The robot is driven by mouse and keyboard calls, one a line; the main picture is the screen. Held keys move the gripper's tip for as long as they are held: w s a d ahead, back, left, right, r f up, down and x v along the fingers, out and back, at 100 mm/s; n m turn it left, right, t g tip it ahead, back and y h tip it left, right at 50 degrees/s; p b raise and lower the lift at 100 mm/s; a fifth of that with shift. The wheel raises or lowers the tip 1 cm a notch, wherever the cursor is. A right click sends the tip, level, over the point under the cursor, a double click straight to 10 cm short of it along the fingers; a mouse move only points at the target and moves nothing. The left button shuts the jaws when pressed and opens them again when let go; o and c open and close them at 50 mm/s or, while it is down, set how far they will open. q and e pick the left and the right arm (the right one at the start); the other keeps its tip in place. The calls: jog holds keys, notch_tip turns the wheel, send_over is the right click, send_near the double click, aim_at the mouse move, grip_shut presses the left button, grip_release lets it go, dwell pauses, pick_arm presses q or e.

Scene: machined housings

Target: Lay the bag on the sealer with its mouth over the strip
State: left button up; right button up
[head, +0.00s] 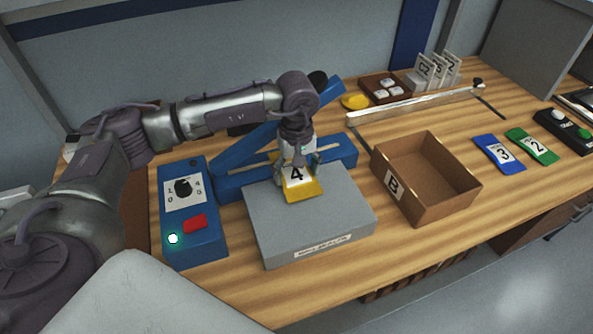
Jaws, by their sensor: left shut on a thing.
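My left gripper (298,160) points down at the sealer and is shut on a yellow bag with a white label 4 (307,192). The bag hangs or lies over the back part of the sealer's grey platform (335,222); I cannot tell whether it touches it. Behind the platform is the sealer's blue base (342,154) with a pale strip along it, and the blue sealing arm (240,147) is raised. The gripper covers the middle of the strip and the bag's upper edge. My right gripper is not in view.
A blue control box (207,236) with dial stands left of the platform. A brown box B (458,187) stands right. A blue bag 3 (490,144) and green bag 2 (520,134) lie further right. A long pale bar (415,104) and brown tray (371,87) are behind.

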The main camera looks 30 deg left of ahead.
aim_at(296, 175)
pick_arm(q)
jog(key=o, duration=1.2)
jog(key=shift+r+p, duration=0.6)
jog(key=shift+r, duration=0.1)
notch_tip(296, 175, up, 11)
jog(key=shift+r+b, duration=0.2)
jog(key=shift+b, duration=0.9)
